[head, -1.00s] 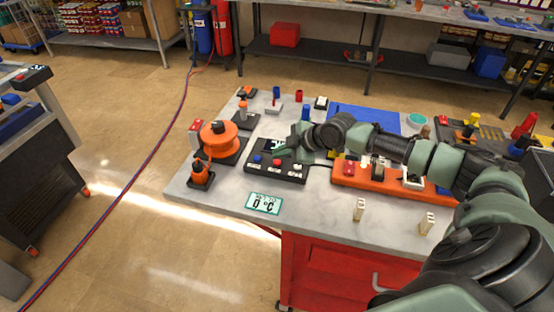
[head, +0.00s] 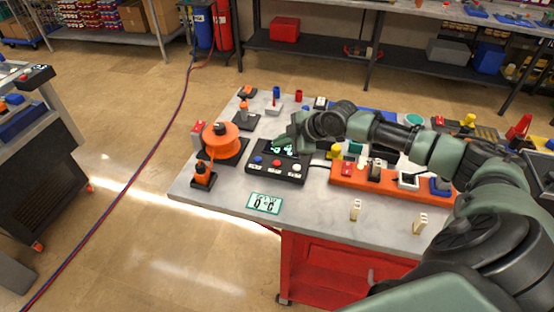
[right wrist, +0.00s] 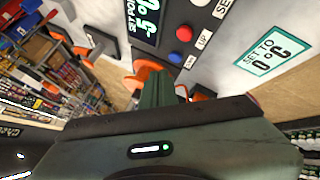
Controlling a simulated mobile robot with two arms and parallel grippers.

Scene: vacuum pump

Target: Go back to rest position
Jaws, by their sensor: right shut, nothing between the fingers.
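My right arm reaches in from the right in the head view, and its gripper (head: 284,143) is shut and empty over the back of the black control box (head: 268,174). The box has blue, red and white buttons along its front and a lit display, partly hidden by the gripper. In the right wrist view the shut fingers (right wrist: 158,92) point toward the box's display (right wrist: 146,20), blue button (right wrist: 175,58) and red button (right wrist: 184,33). A "set to 0 °C" card (head: 264,204) lies on the table in front of the box. My left gripper is out of view.
An orange reel (head: 221,141) and small orange-black device (head: 202,174) stand left of the box. An orange tray (head: 345,182) with parts lies under my right forearm. Two pale pieces stand near the table's front edge. Open floor lies left of the table.

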